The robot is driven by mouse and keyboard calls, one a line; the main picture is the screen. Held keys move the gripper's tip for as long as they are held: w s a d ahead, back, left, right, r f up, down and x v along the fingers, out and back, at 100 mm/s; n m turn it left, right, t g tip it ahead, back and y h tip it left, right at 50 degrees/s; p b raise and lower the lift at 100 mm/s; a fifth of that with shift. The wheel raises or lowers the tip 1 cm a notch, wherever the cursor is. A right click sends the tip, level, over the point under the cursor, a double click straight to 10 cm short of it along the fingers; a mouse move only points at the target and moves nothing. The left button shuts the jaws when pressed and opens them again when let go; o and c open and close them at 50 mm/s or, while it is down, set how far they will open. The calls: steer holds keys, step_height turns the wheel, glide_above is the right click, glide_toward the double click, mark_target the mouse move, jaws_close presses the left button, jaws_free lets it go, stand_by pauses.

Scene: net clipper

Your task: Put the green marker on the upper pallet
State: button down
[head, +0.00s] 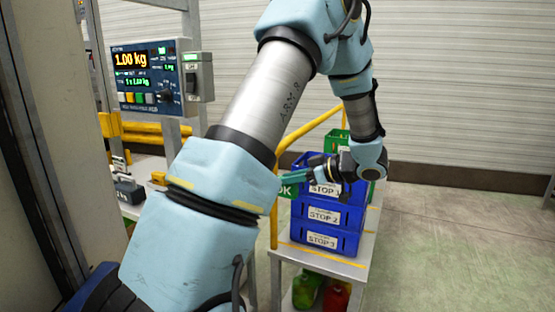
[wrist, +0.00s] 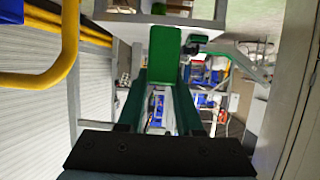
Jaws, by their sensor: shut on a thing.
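The green marker (head: 285,191), with white "OK" lettering, is a small upright plate held in my gripper (head: 297,178). In the wrist view the green marker (wrist: 165,50) shows at the tips of the two fingers. My gripper is shut on it, in front of the stacked blue crates and at their left side. The top blue crate (head: 350,201), labelled STOP 1, is partly hidden by my gripper. Below it are the crates labelled STOP 2 (head: 350,216) and STOP 3 (head: 346,243). I cannot tell whether the marker touches the top crate.
The crates stand on a grey metal cart (head: 364,240) with a yellow rail (head: 312,124). A green crate (head: 335,136) is behind them. Red and green items lie on the lower shelf. A scale display (head: 145,76) is at left. The floor at right is clear.

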steer(key=w+a+f+m+t+h, duration=0.3)
steer(key=a+f+m+t+h, duration=0.3)
steer(key=a+f, duration=0.4)
steer(key=s+a+f+m+h, duration=0.1)
steer(key=s+f+m+h, duration=0.2)
steer(key=s+f, duration=0.2)
steer(key=s+a+f+m+t+h, duration=0.1)
steer(key=s+f, duration=0.4)
steer(key=f, duration=0.5)
steer(key=shift+s+a+f+m+h, duration=0.15)
steer(key=shift+a+m+h, duration=0.4)
steer(key=shift+m+h, duration=0.45)
